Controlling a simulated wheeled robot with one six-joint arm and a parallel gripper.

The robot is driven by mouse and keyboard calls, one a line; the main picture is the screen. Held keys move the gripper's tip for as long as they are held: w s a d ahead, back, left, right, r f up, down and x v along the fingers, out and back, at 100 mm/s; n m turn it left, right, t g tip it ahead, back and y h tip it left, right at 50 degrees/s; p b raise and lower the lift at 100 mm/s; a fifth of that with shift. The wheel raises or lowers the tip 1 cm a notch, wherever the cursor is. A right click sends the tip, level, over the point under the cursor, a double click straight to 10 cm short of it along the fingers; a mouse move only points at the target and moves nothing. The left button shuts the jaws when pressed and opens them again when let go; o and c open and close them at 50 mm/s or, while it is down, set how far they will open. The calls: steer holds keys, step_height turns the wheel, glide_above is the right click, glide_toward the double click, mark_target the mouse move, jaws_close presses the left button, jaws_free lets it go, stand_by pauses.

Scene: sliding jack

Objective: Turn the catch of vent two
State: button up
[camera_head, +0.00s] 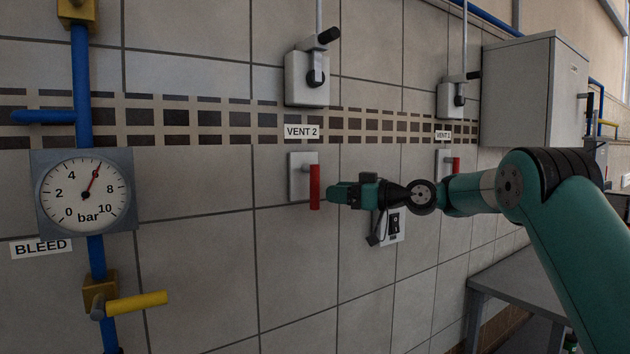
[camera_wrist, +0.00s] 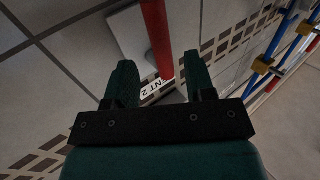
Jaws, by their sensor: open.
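The catch of vent two is a red bar handle (camera_head: 314,187), hanging upright on a pale wall plate (camera_head: 297,176) under the VENT 2 label (camera_head: 302,132). In the head view my gripper (camera_head: 330,194) is level with the handle, just to its right. In the wrist view the red handle (camera_wrist: 156,35) reaches down between the two fingers of my gripper (camera_wrist: 159,62), with space on both sides. The fingers are open and hold nothing. Part of the VENT 2 label (camera_wrist: 158,89) shows behind them. I cannot tell how deep the handle sits between the fingertips.
Above is a vent box with a black-knobbed crank (camera_head: 307,78). A second vent's red handle (camera_head: 455,164) is further right. A switch (camera_head: 394,224) sits below my wrist. A gauge (camera_head: 84,190) and yellow lever (camera_head: 137,303) are at left. A grey bench (camera_head: 520,285) stands lower right.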

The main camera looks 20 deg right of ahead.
mark_target(315, 191)
steer(key=shift+p+x, duration=1.2)
steer(key=shift+x, duration=1.95)
steer(key=shift+c, duration=0.5)
jaws_close()
